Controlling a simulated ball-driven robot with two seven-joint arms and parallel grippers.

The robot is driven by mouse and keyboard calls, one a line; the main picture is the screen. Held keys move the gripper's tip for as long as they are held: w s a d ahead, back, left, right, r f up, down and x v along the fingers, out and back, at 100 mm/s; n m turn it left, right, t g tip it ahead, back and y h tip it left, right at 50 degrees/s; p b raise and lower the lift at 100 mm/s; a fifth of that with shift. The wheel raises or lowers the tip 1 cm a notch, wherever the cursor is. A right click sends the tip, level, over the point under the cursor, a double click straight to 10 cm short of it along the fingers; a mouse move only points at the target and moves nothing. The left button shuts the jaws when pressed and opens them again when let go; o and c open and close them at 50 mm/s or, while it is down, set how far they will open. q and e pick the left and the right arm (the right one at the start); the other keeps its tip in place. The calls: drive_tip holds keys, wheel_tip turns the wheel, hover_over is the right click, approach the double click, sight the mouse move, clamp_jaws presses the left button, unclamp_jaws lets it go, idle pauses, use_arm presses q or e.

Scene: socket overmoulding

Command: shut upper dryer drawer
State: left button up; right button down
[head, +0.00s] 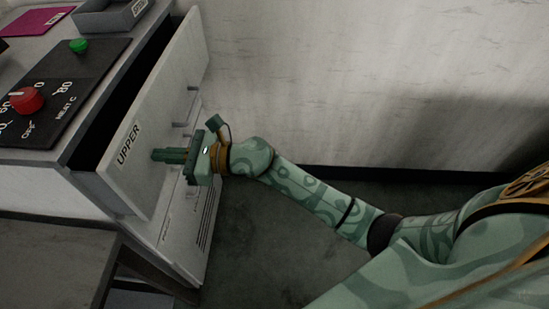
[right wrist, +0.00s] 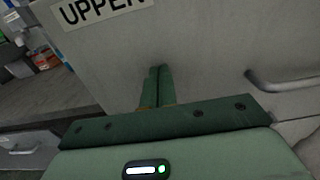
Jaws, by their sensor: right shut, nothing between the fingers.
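The upper dryer drawer (head: 155,110) has a pale front with an "UPPER" label, and it stands partly open, with a dark gap between its front and the cabinet. Its front also fills much of the right wrist view (right wrist: 210,45). My right gripper (head: 155,155) is shut and empty, its fingertips at the drawer front just below and right of the label. In the right wrist view the closed fingers (right wrist: 158,70) point at the front; I cannot tell for certain whether they touch it. A bar handle (right wrist: 285,82) shows to the right of the fingers. My left gripper is out of view.
The dryer top carries a black control panel (head: 75,75) with a red knob (head: 28,99) and a green button (head: 78,46). A grey tray (head: 112,18) sits at the back. A dark table (head: 50,265) stands at lower left. Floor beyond my right arm is clear.

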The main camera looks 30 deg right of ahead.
drive_tip(key=x, duration=0.7)
drive_tip(key=shift+b, duration=0.4)
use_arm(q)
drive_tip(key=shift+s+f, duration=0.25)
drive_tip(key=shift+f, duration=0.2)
use_arm(e)
drive_tip(key=shift+r, duration=0.1)
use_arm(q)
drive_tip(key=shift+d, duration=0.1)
use_arm(e)
drive_tip(key=shift+r, duration=0.15)
